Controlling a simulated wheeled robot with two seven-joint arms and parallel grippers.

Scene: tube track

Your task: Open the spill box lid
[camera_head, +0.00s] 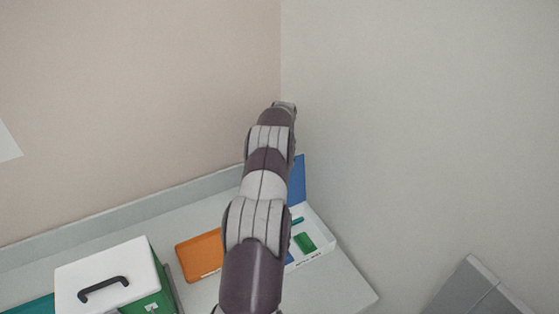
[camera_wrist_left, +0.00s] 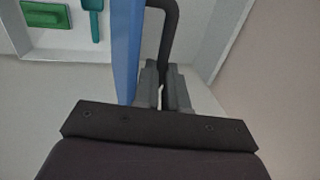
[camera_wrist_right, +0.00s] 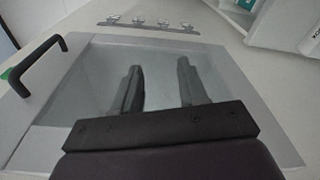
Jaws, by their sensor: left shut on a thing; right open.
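The spill box is a white open tray (camera_head: 319,236) at the far right of the counter, partly hidden behind my left arm. Its blue lid (camera_head: 298,181) stands raised, roughly upright, at the back. In the left wrist view the lid (camera_wrist_left: 126,45) is edge-on, with a black handle (camera_wrist_left: 168,40) on its side. My left gripper (camera_wrist_left: 164,88) is shut on that handle; in the head view my arm hides it. A green block (camera_head: 304,242) and a teal scoop-like tool (camera_head: 297,221) lie in the box. My right gripper (camera_wrist_right: 158,75) is open and empty, seen only in the right wrist view.
A white-lidded green box (camera_head: 118,275) with a black handle stands at left. An orange tray (camera_head: 200,255) lies between it and the spill box. Walls close the corner behind. Below my right gripper is a clear panel (camera_wrist_right: 90,85) with a black handle (camera_wrist_right: 38,60).

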